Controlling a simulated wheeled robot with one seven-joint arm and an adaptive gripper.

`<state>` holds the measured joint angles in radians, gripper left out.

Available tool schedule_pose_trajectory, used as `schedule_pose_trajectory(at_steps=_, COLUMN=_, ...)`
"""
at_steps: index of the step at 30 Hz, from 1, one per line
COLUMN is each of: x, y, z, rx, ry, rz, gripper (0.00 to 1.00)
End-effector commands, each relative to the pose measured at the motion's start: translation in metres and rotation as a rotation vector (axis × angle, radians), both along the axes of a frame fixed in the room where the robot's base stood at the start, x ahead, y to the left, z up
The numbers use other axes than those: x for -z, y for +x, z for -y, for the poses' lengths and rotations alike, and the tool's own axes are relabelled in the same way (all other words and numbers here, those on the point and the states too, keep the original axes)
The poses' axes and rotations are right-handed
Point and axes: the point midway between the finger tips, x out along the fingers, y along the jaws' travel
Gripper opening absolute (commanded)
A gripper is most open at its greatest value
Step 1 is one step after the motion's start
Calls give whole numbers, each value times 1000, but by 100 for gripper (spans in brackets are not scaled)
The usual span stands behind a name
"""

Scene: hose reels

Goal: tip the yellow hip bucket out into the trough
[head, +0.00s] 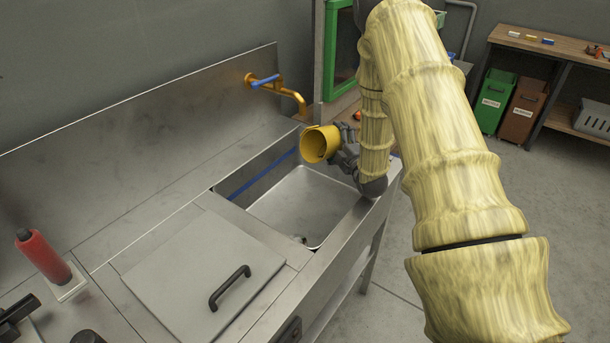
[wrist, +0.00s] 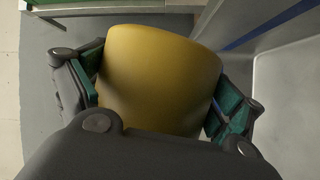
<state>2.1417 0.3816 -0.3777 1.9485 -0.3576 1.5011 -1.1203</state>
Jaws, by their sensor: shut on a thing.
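The yellow hip bucket (head: 316,145) is held in the air by my gripper (head: 345,158), above the far right part of the trough. In the head view it is tilted onto its side, with its open mouth facing left toward the camera. In the wrist view the bucket (wrist: 160,80) sits between the two green-padded fingers of my gripper (wrist: 160,100), which are shut on its sides. The steel trough (head: 290,205) is an open sunken basin in the counter. A small dark thing lies at its near end, too small to identify. The bucket's inside is mostly in shadow.
A brass tap (head: 285,92) with a blue lever stands behind the trough. A steel lid (head: 205,270) with a black handle covers the counter left of it. A red bottle (head: 43,255) stands at far left. Green (head: 493,103) and brown (head: 524,110) bins stand at back right.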

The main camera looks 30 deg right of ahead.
Motion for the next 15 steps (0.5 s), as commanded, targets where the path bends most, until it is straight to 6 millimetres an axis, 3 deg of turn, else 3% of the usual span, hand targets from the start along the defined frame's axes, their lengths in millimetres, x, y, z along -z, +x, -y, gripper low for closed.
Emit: schedule_pose_trajectory(at_steps=15, x=-8, y=-2, z=-8, rx=-1, ry=-72, rz=20, gripper=62)
